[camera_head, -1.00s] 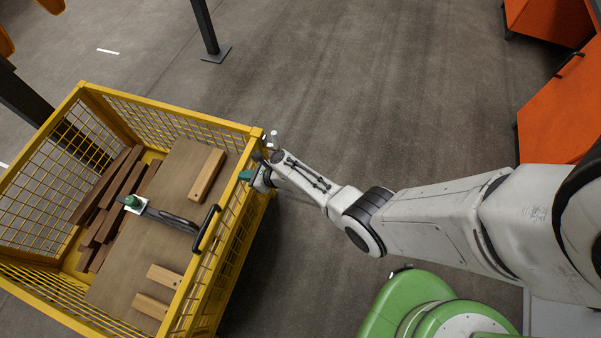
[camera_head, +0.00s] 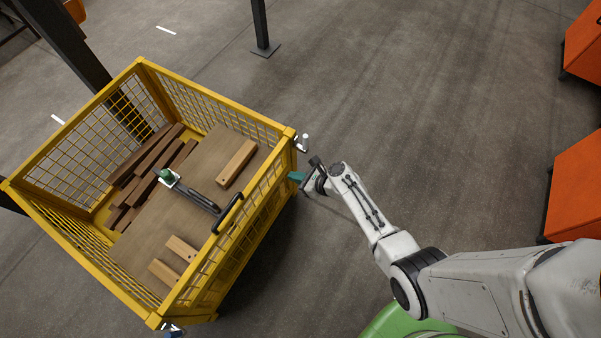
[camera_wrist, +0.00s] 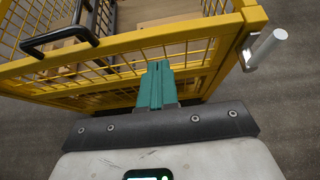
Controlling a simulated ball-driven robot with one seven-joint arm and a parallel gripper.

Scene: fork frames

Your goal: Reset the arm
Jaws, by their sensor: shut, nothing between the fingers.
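My gripper (camera_head: 297,177) is at the right side of the yellow mesh crate (camera_head: 73,241), close to its outer wall near the back right corner post. In the wrist view the teal fingers of my gripper (camera_wrist: 156,82) are together with nothing between them. They point at the crate's top rail (camera_wrist: 190,38); whether they touch it I cannot tell. My arm (camera_head: 357,205) reaches in from the lower right and is bent at the elbow.
The crate holds a brown board (camera_head: 205,150), wooden blocks (camera_head: 236,163), dark planks (camera_head: 150,170) and a black-handled tool (camera_head: 200,199). A dark post (camera_head: 261,25) stands behind. Orange cabinets (camera_head: 577,190) stand at the right. The floor between is clear.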

